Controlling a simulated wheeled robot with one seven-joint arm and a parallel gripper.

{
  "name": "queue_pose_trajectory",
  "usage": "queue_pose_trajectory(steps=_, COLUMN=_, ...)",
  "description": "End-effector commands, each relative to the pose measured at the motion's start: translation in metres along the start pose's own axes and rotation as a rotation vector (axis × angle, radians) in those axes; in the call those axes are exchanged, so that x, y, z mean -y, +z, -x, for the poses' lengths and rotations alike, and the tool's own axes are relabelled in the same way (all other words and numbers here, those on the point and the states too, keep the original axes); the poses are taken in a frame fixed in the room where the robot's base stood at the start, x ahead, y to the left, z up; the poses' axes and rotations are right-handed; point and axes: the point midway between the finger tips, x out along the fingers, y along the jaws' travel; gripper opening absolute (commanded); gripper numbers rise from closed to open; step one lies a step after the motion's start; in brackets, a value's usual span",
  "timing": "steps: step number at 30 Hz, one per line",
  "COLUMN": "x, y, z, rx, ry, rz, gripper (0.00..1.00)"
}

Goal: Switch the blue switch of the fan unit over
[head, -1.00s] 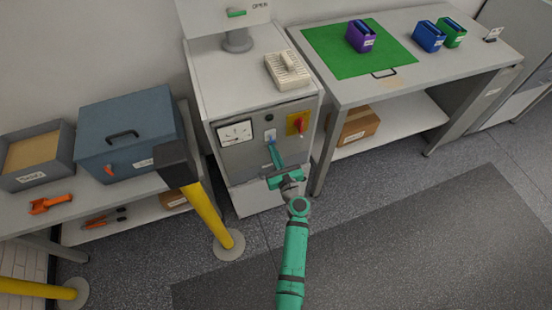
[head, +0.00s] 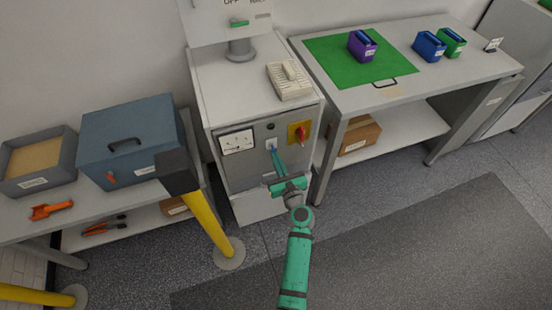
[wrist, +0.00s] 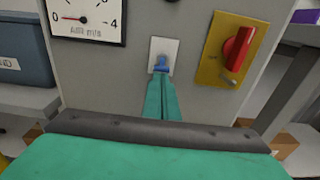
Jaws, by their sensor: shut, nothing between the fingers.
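The fan unit (head: 240,168) is a grey cabinet with a dial, a red rotary knob and a small blue switch. The blue switch (wrist: 161,65) sits on a white plate between the dial and the knob; it also shows small in the head view (head: 271,145). My gripper (wrist: 161,78) is shut and empty, its fingertips right at the lower side of the blue switch. I cannot tell for sure whether they touch it. The fingertips cover part of the switch's lower edge, and the lever's exact position is hard to make out.
The red knob (wrist: 238,48) on its yellow plate is close right of the switch. The dial (wrist: 88,18) is at left. A yellow post (head: 207,220) with a dark head stands left of the cabinet. A table (head: 400,88) stands at right.

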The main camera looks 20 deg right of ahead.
Motion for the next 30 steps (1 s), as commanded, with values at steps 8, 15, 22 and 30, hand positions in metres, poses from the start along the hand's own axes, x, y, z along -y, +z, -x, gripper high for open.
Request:
queue_pose_trajectory(steps=8, x=0.000, y=0.002, z=0.001, rx=0.000, ry=0.000, rz=0.000, gripper=0.00)
queue_pose_trajectory(steps=15, x=0.000, y=0.006, z=0.003, rx=0.001, ry=0.000, rz=0.001, gripper=0.00)
queue_pose_trajectory(steps=22, x=0.000, y=0.014, z=0.006, rx=0.002, ry=-0.001, rz=0.002, gripper=0.00)
queue_pose_trajectory(steps=30, x=0.000, y=0.016, z=0.007, rx=0.001, ry=0.000, rz=0.000, gripper=0.00)
